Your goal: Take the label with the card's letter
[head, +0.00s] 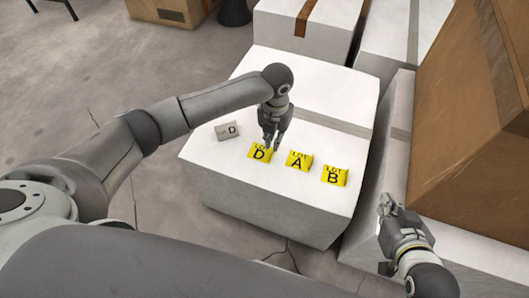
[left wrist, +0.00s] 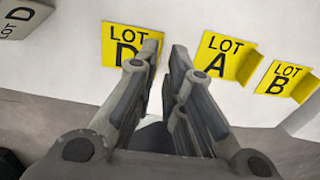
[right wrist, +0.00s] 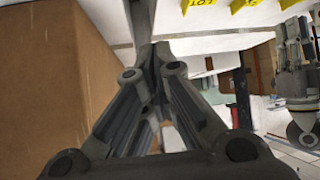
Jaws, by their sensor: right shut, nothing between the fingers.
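A grey card (head: 228,131) with the letter D lies on a white box and also shows at the top left of the left wrist view (left wrist: 22,16). To its right stand yellow LOT labels in a row: D (head: 259,153), A (head: 298,161) and B (head: 332,175). My left gripper (head: 271,142) is over the D label, its fingers slightly apart. In the left wrist view (left wrist: 165,50) one finger covers the right part of the D label, and nothing shows between the fingers. I cannot tell whether it touches. My right gripper (right wrist: 150,55) is shut and empty, away from the labels.
The white box (head: 270,195) has free room in front of the labels. A large brown carton (head: 465,120) stands at the right, close to my right gripper. More white boxes (head: 310,25) stand behind. Concrete floor (head: 70,90) lies at the left.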

